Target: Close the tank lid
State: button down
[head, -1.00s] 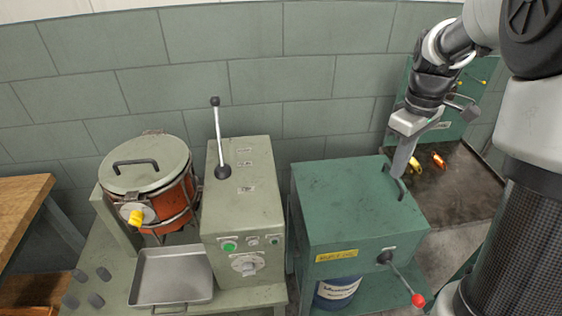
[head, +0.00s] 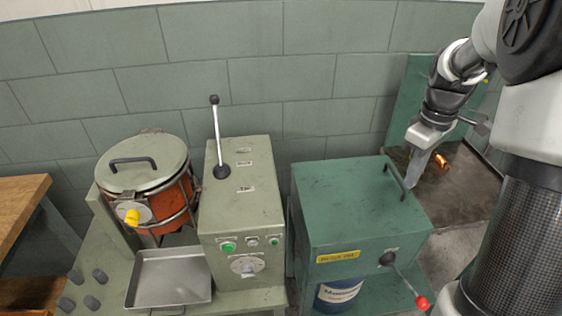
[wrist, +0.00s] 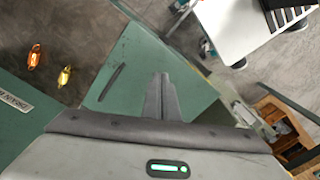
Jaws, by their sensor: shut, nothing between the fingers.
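My gripper (head: 411,184) is shut and empty. In the head view its tip is just right of the dark bar handle (head: 396,181) on top of the green box (head: 335,208), near the box's right edge. I cannot tell whether it touches the handle. In the wrist view the shut fingers (wrist: 159,78) lie over the green surface, and the handle (wrist: 112,82) shows to their left, apart from them. The green top looks flat and down. A round grey-green lid (head: 142,165) with a dark handle sits on an orange pot (head: 165,212) at left.
A grey-green control box (head: 240,200) with an upright lever stands between pot and green box. A metal tray (head: 170,277) is in front. A red-knobbed crank (head: 405,280) juts from the green box. A blue drum (head: 338,292) sits below. Small golden and orange pieces (wrist: 64,77) lie beyond.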

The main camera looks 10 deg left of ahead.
jog(key=shift+d+f, duration=0.1)
jog(key=d+f+b, duration=0.2)
jog(key=d+f, duration=0.1)
jog(key=f, duration=0.2)
jog(key=shift+w+f+b, duration=0.15)
jog(key=shift+w+b, duration=0.25)
jog(key=shift+f, duration=0.1)
dwell(0.3)
jog(key=b, duration=0.3)
send_over(410, 222)
jog(key=shift+a+f, duration=0.1)
jog(key=shift+f, duration=2.75)
jog(key=shift+r, duration=0.1)
notch_tip(410, 222, up, 8)
jog(key=p, duration=0.5)
jog(key=shift+p, duration=0.4)
